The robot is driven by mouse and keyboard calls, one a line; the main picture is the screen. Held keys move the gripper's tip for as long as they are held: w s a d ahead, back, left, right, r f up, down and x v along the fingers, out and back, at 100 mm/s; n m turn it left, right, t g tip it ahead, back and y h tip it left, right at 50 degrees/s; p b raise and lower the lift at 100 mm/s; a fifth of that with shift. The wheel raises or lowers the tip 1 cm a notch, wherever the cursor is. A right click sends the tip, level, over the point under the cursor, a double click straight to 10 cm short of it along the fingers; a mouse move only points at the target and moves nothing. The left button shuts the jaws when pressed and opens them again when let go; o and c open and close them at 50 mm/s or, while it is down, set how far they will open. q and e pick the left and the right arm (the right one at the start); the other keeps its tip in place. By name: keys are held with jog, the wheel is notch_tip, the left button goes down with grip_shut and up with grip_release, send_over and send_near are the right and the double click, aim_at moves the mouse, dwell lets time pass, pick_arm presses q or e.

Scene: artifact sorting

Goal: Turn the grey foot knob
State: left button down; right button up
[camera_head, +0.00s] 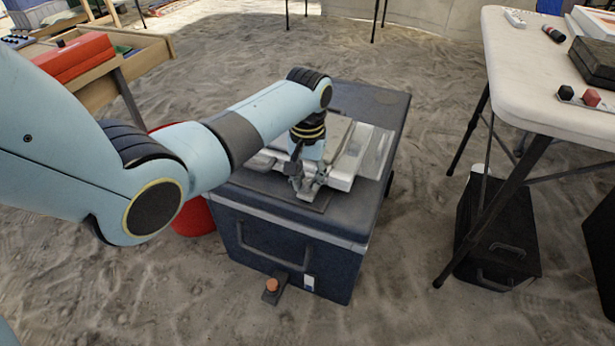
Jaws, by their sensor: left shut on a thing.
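A grey metal device (346,170) lies on a dark plate on top of a dark blue case (290,235) in the middle of the view. My left gripper (309,188) points down at the device's front edge and is shut on a small part there, which I take to be the grey foot knob. The fingers hide most of that part, so its shape and turn cannot be made out. My right gripper is not in view.
A white table (530,80) with small objects stands at the right, a black case (497,235) beneath it. A red bucket (195,218) is partly behind my left arm. A small orange-topped piece (272,287) is at the blue case's front. Sand around is mostly open.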

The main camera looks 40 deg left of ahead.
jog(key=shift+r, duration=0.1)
pick_arm(q)
jog(key=shift+r+m+p, duration=0.15)
jog(key=shift+m+p, duration=0.35)
jog(key=shift+m, duration=0.1)
jog(key=shift+m+p, duration=0.9)
jog(key=shift+m, duration=0.2)
jog(key=m+p, duration=0.1)
jog(key=m, duration=0.2)
jog(key=shift+m+p, duration=0.3)
jog(key=shift+p, duration=0.1)
jog(key=shift+m+p, duration=0.35)
jog(key=shift+m, duration=0.65)
jog(key=m, duration=0.2)
jog(key=shift+m+p, duration=0.3)
jog(key=shift+p, duration=0.05)
jog(key=m, duration=0.2)
jog(key=shift+m, duration=0.3)
jog(key=shift+m+p, duration=0.45)
jog(key=shift+m, duration=1.05)
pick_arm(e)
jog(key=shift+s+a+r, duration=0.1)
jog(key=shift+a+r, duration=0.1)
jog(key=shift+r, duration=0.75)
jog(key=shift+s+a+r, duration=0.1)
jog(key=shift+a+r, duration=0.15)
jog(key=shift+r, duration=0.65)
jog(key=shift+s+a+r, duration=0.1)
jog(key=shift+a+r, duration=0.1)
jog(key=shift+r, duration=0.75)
